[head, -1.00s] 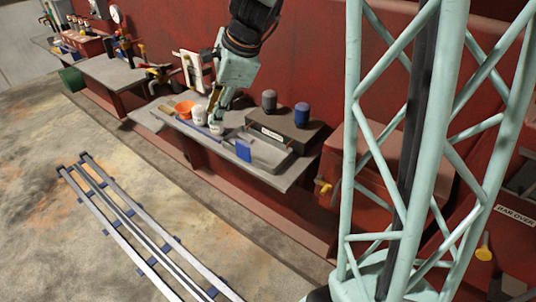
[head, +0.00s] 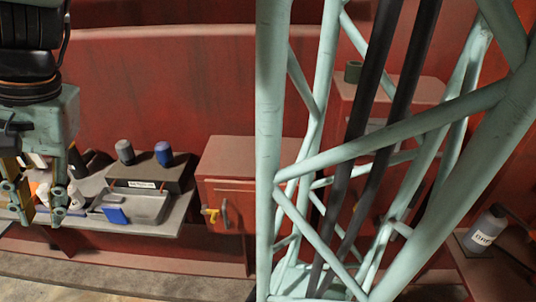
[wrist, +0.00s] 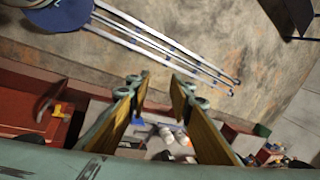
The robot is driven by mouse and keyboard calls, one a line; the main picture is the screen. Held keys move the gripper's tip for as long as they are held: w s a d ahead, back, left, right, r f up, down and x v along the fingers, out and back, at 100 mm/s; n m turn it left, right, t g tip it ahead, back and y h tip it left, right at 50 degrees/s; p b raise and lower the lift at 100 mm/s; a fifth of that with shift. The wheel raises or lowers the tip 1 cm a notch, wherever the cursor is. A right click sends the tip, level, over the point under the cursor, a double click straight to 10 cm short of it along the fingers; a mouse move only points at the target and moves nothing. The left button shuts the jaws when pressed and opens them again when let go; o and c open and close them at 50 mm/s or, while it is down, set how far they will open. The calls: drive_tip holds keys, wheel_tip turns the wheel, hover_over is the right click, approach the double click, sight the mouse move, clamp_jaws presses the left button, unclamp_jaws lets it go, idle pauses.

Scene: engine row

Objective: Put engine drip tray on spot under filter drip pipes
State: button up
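My gripper (head: 40,220) is at the left edge of the head view, its fingers pointing down in front of the left part of the grey shelf (head: 180,217). In the wrist view my gripper (wrist: 160,80) has its fingers spread wide, with nothing between them. A shallow grey tray (head: 148,207) lies on the shelf, right of the gripper and apart from it. A blue block (head: 116,215) is at its front left. I cannot tell if this is the engine drip tray. I cannot make out filter drip pipes or a marked spot.
A dark box (head: 140,184) behind the tray bears a grey jar (head: 124,151) and a blue jar (head: 163,154). White cups (head: 76,197) stand close to my gripper. A red cabinet (head: 232,175) is to the right. A labelled bottle (head: 484,232) stands far right.

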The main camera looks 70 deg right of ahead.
drive_tip(key=s+r+n, duration=0.1)
drive_tip(key=s+n, duration=0.2)
drive_tip(key=s, duration=0.4)
drive_tip(key=s+d+r+n+h, duration=0.1)
drive_tip(key=s+r+n, duration=0.1)
drive_tip(key=s+n, duration=0.2)
drive_tip(key=s+d+r+n+h, duration=0.1)
drive_tip(key=s+r+n, duration=0.1)
drive_tip(key=s, duration=0.8)
drive_tip(key=shift+s+r+n+t, duration=0.25)
drive_tip(key=shift+n+t, duration=0.05)
drive_tip(key=shift+n, duration=0.6)
drive_tip(key=shift+d, duration=0.15)
